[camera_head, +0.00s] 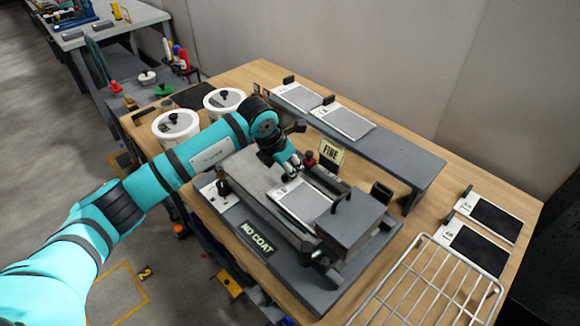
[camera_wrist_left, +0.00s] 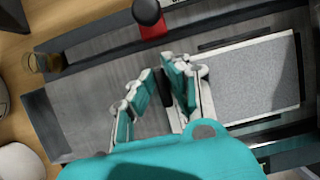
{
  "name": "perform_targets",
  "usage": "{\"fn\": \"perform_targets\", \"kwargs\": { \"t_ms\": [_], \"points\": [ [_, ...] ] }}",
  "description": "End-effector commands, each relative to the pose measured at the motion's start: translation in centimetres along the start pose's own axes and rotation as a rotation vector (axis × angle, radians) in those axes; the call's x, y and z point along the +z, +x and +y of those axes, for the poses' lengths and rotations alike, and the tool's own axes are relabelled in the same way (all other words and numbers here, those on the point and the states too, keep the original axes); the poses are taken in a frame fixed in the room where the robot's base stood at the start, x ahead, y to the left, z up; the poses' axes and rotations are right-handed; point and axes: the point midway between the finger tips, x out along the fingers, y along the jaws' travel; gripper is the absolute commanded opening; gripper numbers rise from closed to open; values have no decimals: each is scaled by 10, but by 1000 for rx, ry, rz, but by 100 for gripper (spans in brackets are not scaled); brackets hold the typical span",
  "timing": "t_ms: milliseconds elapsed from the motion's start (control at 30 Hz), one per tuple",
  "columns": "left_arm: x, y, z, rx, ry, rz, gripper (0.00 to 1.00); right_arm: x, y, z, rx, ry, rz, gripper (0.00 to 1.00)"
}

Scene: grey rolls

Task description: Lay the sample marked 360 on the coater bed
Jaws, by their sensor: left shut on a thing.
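The coater (camera_head: 250,190) stands on the wooden table, with a flat grey bed (camera_wrist_left: 85,115). A sample (camera_head: 303,202) with a grey face and pale margin lies over the bed, close to its surface; I cannot tell if it fully touches. Its mark is too small to read. My left gripper (camera_head: 292,167) is at the sample's far-left end. In the left wrist view my left gripper (camera_wrist_left: 167,88) is shut on the sample's dark upright tab, and the sample (camera_wrist_left: 255,80) extends to the right. My right gripper is not in view.
A dark carriage block (camera_head: 350,218) stands right of the sample. A FIRE sign (camera_head: 331,151) stands behind. A grey shelf (camera_head: 395,155) holds two samples (camera_head: 343,122). Dark-faced samples (camera_head: 475,250) and a wire rack (camera_head: 430,285) lie right. White tubs (camera_head: 176,128) stand left.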

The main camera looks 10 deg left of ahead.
Motion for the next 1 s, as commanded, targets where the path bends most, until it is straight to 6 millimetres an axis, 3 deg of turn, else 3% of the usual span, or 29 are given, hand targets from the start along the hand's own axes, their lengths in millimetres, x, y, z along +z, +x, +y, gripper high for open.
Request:
{"fn": "perform_targets", "kwargs": {
  "t_ms": [867,900,1000],
  "points": [
    [-3,7,0,0,0,0,0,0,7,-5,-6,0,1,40],
    [-2,6,0,0,0,0,17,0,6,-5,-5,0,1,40],
    [-3,6,0,0,0,0,30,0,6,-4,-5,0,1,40]
  ]
}}
